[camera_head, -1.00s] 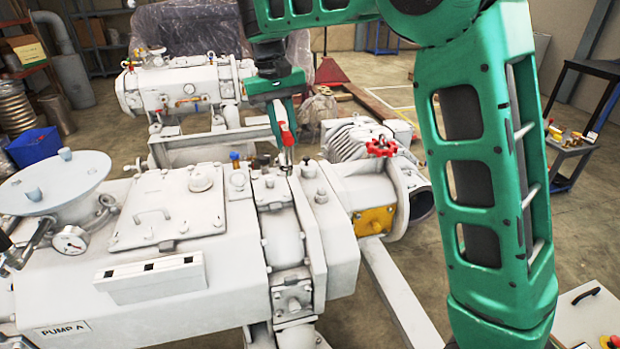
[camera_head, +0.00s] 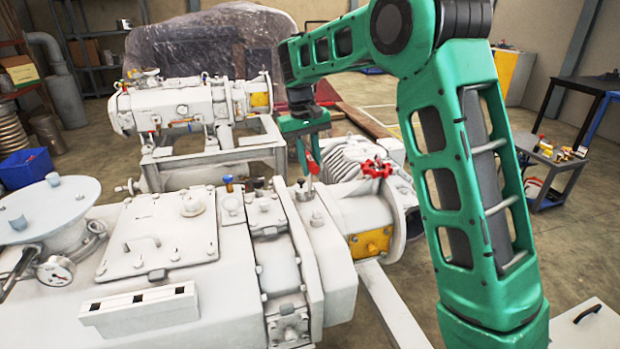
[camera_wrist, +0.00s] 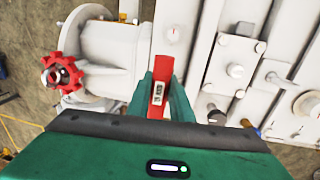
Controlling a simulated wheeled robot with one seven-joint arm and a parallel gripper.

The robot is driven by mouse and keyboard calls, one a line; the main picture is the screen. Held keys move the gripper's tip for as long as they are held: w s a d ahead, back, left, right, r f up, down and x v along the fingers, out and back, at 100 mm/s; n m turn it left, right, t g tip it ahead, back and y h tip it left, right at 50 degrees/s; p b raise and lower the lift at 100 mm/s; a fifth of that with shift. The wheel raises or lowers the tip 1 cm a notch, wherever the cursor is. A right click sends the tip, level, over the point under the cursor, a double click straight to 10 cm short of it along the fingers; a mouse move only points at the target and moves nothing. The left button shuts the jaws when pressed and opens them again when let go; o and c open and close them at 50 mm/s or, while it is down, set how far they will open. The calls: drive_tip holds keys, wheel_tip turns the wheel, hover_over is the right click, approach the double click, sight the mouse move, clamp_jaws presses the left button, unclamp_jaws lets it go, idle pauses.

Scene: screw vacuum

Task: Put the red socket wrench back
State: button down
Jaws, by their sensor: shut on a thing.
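The red socket wrench (camera_head: 313,166) is upright in my gripper (camera_head: 307,150), above the flange area of the white pump (camera_head: 160,220). In the wrist view, the wrench (camera_wrist: 162,70) shows as a red handle with a small white label, its marking too small to read. My gripper (camera_wrist: 163,95) has its green fingers shut on both sides of it. The wrench's lower end is close to a fitting on the pump's top; I cannot tell whether they touch.
A red handwheel (camera_head: 377,167) stands up just right of the wrench, and also shows in the wrist view (camera_wrist: 62,75). A second white machine (camera_head: 190,105) is behind. A small dark cart (camera_head: 565,165) with several small items stands at the right, across open floor.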

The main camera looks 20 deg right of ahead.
hover_over(311, 192)
drive_tip(key=shift+w+d+f, duration=0.1)
drive_tip(key=shift+w+f, duration=0.05)
drive_tip(key=shift+f, duration=0.9)
drive_tip(key=shift+w+f, duration=0.1)
drive_tip(key=shift+f, duration=0.9)
drive_tip(key=c, duration=1.6)
unclamp_jaws()
drive_tip(key=r, duration=0.4)
drive_tip(key=a+r, duration=0.1)
drive_tip(key=r, duration=0.7)
drive_tip(key=shift+w+a, duration=0.15)
drive_tip(key=shift+a, duration=0.2)
drive_tip(key=shift+d, duration=0.1)
